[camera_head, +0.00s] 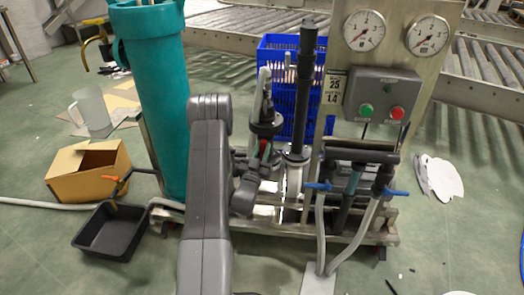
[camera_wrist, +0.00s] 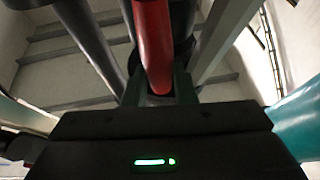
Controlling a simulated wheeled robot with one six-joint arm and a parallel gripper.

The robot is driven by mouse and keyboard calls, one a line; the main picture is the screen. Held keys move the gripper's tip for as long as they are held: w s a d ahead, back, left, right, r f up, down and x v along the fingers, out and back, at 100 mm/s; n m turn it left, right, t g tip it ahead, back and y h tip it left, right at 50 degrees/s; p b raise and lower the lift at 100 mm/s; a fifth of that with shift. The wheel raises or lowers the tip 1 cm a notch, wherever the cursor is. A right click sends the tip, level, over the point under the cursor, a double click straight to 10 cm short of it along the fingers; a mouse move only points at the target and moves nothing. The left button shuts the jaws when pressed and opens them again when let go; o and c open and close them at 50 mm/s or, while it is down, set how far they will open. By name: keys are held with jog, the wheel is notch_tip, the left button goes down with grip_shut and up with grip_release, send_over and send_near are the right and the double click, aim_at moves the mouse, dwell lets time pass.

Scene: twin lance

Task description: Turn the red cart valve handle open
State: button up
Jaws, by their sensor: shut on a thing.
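The red valve handle (camera_wrist: 152,45) points away from my gripper in the wrist view, its near end between the dark fingers. My gripper (camera_wrist: 160,92) is shut on this handle. In the head view a small red piece of the handle (camera_head: 263,147) shows beside the dark valve pipes, left of the tall black pipe (camera_head: 303,95). My gripper is close to it there, mostly hidden behind my own grey arm and the dark fittings. The cart frame (camera_head: 345,240) stands under the pipes.
A tall teal cylinder (camera_head: 162,100) stands left of my arm. A gauge panel with a button box (camera_head: 375,97) rises at the right. Blue-handled valves (camera_head: 397,193) sit front right. A black tray (camera_head: 112,232) and a cardboard box (camera_head: 88,172) lie on the floor at left.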

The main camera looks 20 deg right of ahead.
jog(key=shift+w+r, duration=0.1)
dwell(0.3)
jog(key=o, duration=1)
jog(key=shift+a, duration=0.1)
